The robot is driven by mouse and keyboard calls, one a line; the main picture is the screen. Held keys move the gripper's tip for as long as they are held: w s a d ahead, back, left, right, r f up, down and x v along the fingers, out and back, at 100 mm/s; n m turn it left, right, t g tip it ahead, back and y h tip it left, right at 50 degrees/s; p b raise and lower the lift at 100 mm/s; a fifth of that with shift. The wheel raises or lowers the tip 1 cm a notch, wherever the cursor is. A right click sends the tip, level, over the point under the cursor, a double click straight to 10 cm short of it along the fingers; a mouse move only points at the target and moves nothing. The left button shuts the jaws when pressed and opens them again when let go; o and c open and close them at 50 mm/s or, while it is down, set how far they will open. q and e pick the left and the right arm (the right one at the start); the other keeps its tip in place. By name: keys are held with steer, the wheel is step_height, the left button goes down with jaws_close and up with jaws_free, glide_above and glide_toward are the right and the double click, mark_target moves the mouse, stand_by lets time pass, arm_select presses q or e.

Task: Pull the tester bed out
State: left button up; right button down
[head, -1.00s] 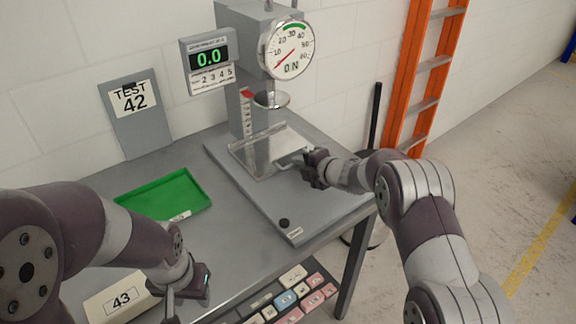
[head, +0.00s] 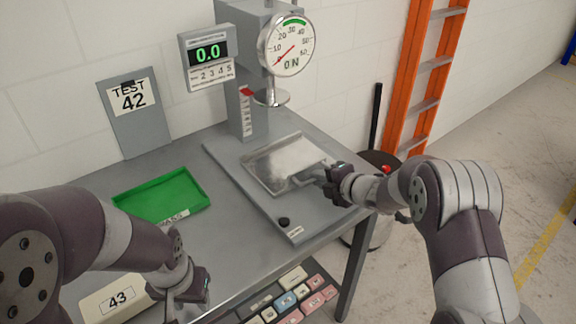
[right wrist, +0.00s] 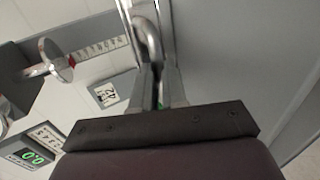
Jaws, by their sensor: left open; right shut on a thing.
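The tester bed (head: 285,160) is a shiny metal plate with a handle at its right front side. It lies on the tester's grey base (head: 262,200), forward of the round press plate (head: 271,97). My right gripper (head: 328,180) is shut on the bed's handle (right wrist: 150,45), which also shows as a curved metal bar in the right wrist view. The tester's dial (head: 286,45) and display (head: 208,52) stand behind; the display reads 0.0. My left gripper (head: 188,306) is open and empty at the table's front edge, partly cut off by the frame.
A TEST 42 clipboard (head: 137,115) leans on the wall. An orange ladder (head: 425,70) stands at the right.

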arm_select(q)
steer(key=shift+f, duration=0.2)
arm_select(e)
steer(key=shift+s+d, duration=0.85)
steer(key=shift+s, duration=0.25)
steer(key=shift+s+d, duration=0.8)
steer(key=shift+s, duration=0.25)
arm_select(q)
steer(key=shift+r, duration=0.1)
arm_select(e)
steer(key=shift+s+d, duration=0.8)
steer(key=shift+s, duration=0.25)
steer(key=shift+s+d, duration=0.75)
steer(key=shift+s, duration=0.25)
steer(key=c, duration=1)
jaws_free()
arm_select(q)
steer(key=shift+r, duration=0.25)
step_height(320, 180, up, 2)
steer(key=p, duration=0.3)
steer(key=shift+r, duration=0.35)
arm_select(e)
steer(key=v, duration=0.5)
steer(key=shift+s+d+r, duration=0.15)
steer(key=shift+s+r, duration=0.05)
steer(key=shift+r, duration=0.2)
